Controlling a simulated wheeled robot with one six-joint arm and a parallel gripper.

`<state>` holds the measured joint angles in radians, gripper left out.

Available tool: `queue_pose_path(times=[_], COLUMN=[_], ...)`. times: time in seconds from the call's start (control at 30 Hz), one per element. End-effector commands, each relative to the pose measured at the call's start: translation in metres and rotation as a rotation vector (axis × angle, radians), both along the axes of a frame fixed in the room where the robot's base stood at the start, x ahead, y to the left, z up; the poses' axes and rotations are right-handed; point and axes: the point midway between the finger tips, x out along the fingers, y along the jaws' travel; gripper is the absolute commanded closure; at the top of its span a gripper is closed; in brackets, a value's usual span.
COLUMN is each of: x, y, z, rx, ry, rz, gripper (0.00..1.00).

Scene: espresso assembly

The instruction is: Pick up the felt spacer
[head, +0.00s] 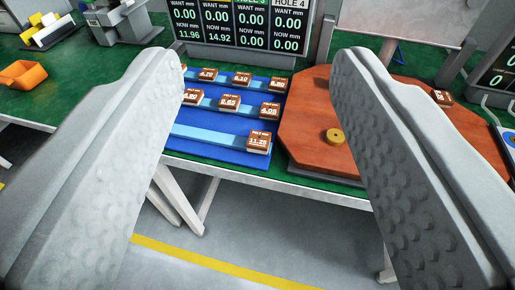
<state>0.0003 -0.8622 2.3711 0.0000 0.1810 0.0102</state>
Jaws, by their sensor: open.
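Several brown felt spacers with white labels stand in rows on a blue stepped tray (190,143). The front row holds one felt spacer (258,142), labelled about 11.25, at its right end. The middle row has felt spacers labelled about 5.65 (229,103) and 4.05 (269,111), plus one at the left. The back row's labels are small. Another small brown block (441,97) sits on the right of the reddish octagonal board (305,110). My gripper (258,65) is wide open and empty, its two grey fingers framing the tray from nearer the camera.
A brass round piece (334,136) stands on the octagonal board. A display panel (240,28) rises behind the tray, reading 11.96, 14.92, 0.00 and 0.00 under NOW. An orange bin (22,75) is at left. The green table's front edge runs below the tray.

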Motion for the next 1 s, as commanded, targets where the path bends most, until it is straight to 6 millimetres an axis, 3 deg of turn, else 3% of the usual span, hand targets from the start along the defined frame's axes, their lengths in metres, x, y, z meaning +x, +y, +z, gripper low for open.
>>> queue_pose_path(times=[0.4, 1.0], x=[0.091, 0.191], y=[-0.001, -0.003], z=[-0.026, -0.080], rx=[0.061, 0.135], ry=[0.441, 1.089], rz=[-0.024, -0.109], gripper=[0.51, 0.51])
